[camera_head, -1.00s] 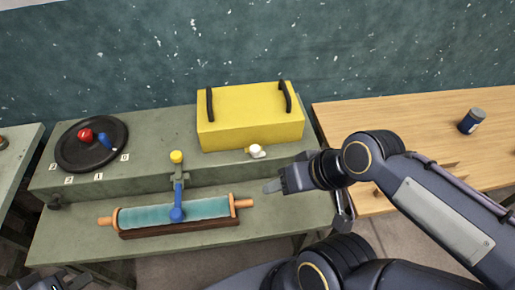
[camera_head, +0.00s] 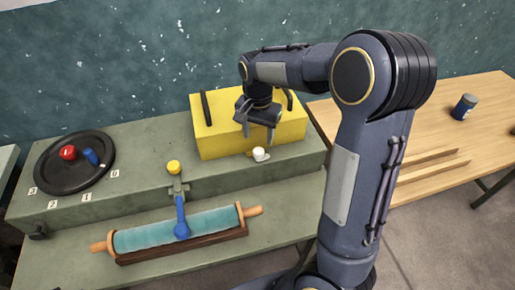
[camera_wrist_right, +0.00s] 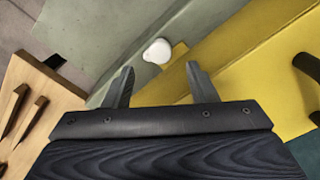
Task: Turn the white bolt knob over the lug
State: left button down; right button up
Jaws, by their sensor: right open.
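The white bolt knob (camera_head: 261,154) sits low at the front face of the yellow box (camera_head: 222,147), above the green bench. In the right wrist view the white knob (camera_wrist_right: 157,51) lies beyond the two fingertips, close to a small yellow tab (camera_wrist_right: 178,49) that may be the lug. My right gripper (camera_head: 259,137) is open and points down in front of the yellow box, just above the knob and apart from it. Its spread, empty fingers also show in the right wrist view (camera_wrist_right: 160,78). My left gripper is not in view.
The box has black handles (camera_head: 206,108). To the left are a blue lever with a yellow knob (camera_head: 174,167), a teal roller (camera_head: 180,229) and a black dial (camera_head: 75,178) with red and blue knobs. A wooden table (camera_head: 487,113) with a blue jar (camera_head: 464,107) stands right.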

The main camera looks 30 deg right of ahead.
aim_at(258, 151)
notch_tip(258, 151, down, 6)
jog(key=shift+f, duration=0.15)
jog(key=shift+c, duration=0.2)
jog(key=c, duration=0.9)
